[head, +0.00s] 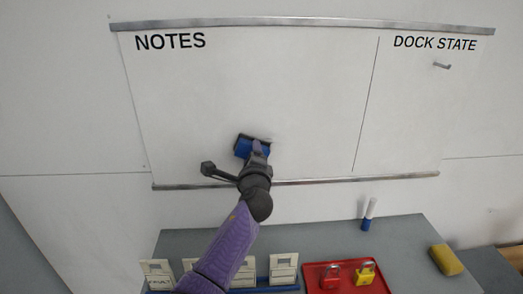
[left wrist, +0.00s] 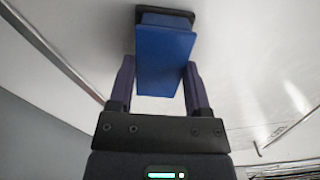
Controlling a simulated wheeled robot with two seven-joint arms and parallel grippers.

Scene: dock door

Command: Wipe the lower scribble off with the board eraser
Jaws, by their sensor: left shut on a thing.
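The board eraser (head: 245,149) is a blue block with a dark pad, low in the middle of the whiteboard (head: 300,95) under "NOTES". My left gripper (head: 258,152) is shut on it. In the left wrist view the eraser (left wrist: 165,58) sits between the two fingers, its dark pad at or very near the board; I cannot tell if it touches. No lower scribble shows; the eraser and gripper hide part of the board. A small grey mark or hook (head: 441,66) is under "DOCK STATE". My right gripper is not in view.
A metal ledge (head: 345,181) runs along the board's lower edge. Below, a grey table (head: 325,234) holds white cards (head: 284,267) in a blue rack, a red tray (head: 313,278) with red and yellow padlocks, a blue-and-white marker-like item (head: 367,216) and a yellow block (head: 446,259).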

